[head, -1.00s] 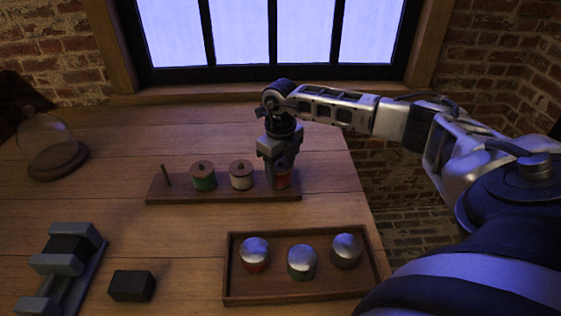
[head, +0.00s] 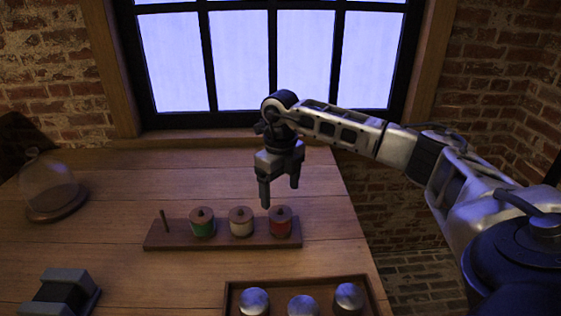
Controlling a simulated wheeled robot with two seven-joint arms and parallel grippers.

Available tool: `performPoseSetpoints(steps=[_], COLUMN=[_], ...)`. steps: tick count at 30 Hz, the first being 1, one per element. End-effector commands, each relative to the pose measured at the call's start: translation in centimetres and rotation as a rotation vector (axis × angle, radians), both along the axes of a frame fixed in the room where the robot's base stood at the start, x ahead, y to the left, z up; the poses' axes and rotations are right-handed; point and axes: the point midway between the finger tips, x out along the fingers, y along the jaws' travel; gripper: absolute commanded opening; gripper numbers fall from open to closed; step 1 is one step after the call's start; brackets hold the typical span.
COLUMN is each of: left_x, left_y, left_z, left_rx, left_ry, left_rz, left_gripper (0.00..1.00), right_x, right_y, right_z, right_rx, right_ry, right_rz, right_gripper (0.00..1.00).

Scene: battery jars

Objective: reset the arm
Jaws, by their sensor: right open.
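My right gripper (head: 280,192) is open and empty. It points down above the red spool (head: 281,226) and is apart from it. The red spool sits at the right end of a wooden peg rack (head: 172,240). A cream spool (head: 241,224) and a green spool (head: 203,228) sit to its left on the same rack. A bare peg (head: 164,221) stands at the rack's left end. My right arm reaches in from the right side of the view. My left gripper is not in view.
A wooden tray (head: 230,291) with three metal-lidded jars is at the bottom, cut by the frame. A glass dome (head: 47,182) stands at the far left. A grey and black device (head: 64,292) is at lower left. A window and brick wall are behind the table.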

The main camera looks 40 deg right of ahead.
Motion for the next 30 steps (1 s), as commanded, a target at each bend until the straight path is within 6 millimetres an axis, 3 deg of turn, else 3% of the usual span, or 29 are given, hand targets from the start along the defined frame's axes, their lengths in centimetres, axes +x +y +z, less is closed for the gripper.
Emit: performPoseSetpoints(steps=[1, 6, 12, 24, 30], left_x=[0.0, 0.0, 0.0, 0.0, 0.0], left_y=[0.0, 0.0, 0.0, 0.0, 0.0], left_z=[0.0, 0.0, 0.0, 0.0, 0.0], left_rx=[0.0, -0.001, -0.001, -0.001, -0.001], left_ry=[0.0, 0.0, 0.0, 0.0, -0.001], left_rz=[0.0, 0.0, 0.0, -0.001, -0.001], left_gripper=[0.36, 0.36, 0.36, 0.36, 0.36], right_x=[0.1, 0.1, 0.0, 0.0, 0.0], right_y=[0.0, 0.0, 0.0, 0.0, 0.0], right_z=[1.5, 5.0, 7.4, 7.9, 6.9], right_rx=[0.002, 0.0, 0.001, 0.001, 0.001], right_ry=[-0.006, -0.004, -0.001, 0.001, 0.003], right_rz=[0.001, 0.0, 0.0, 0.0, 0.0], right_gripper=[0.78, 0.78, 0.78, 0.78, 0.78])
